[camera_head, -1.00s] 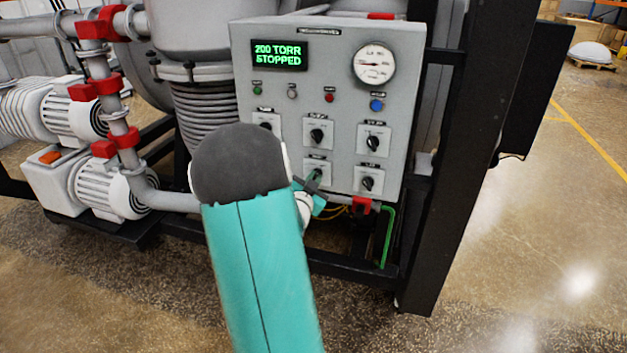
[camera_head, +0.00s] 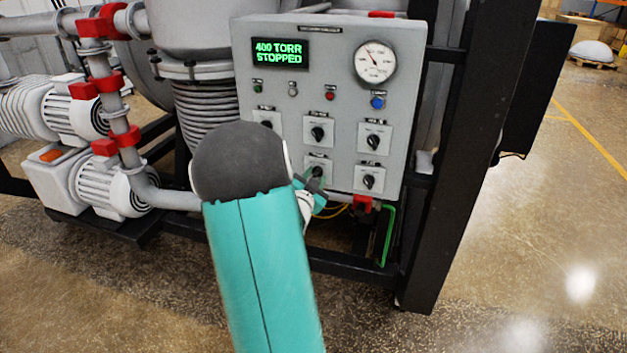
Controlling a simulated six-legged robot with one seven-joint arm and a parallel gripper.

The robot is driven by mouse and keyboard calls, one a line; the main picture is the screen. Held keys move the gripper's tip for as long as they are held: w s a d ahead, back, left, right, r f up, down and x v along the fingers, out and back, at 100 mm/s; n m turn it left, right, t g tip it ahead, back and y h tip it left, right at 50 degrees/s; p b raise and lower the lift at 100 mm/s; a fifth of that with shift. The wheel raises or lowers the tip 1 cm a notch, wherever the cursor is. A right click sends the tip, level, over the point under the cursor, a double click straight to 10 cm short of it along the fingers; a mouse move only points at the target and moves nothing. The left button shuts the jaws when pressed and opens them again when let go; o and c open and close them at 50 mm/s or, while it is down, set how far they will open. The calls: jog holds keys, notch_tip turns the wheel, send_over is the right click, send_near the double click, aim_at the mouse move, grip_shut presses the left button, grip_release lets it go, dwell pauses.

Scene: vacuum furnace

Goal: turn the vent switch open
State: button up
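The grey control panel (camera_head: 345,95) has several rotary switches on white plates. Their labels are too small to read, so I cannot tell by name which is the vent switch. My gripper (camera_head: 314,183) is at the lower middle switch (camera_head: 318,171), with its fingertips at or just in front of the black knob. My arm and the small size hide whether the fingers grip the knob or only touch it. The display (camera_head: 280,52) reads "400 TORR STOPPED". The round gauge (camera_head: 375,62) is at the upper right of the panel.
Other switches sit close by: the lower right switch (camera_head: 369,181), the upper middle switch (camera_head: 318,132) and the upper right switch (camera_head: 374,139). A black frame post (camera_head: 455,150) stands right of the panel. Open floor (camera_head: 540,240) lies further right.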

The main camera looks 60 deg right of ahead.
jog(key=s+a, duration=0.2)
jog(key=a, duration=1.1)
jog(key=shift+a, duration=0.35)
jog(key=w+a+r+n+t+y, duration=0.2)
jog(key=w+a+n+t+y, duration=0.3)
jog(key=w+a, duration=0.45)
jog(key=w+a+r+n+t+y, duration=0.25)
jog(key=w+a+n+y, duration=0.4)
jog(key=a, duration=0.65)
jog(key=s+a+r+n+y, duration=0.25)
jog(key=a+n+y, duration=0.25)
jog(key=a, duration=0.8)
jog(key=s+a+r+n+g+y, duration=0.1)
jog(key=s+a+n+g, duration=0.3)
jog(key=s, duration=0.8)
jog(key=a+n, duration=0.2)
jog(key=a, duration=0.1)
jog(key=shift+a+g, duration=0.35)
jog(key=shift+a, duration=0.05)
jog(key=shift+d, duration=0.2)
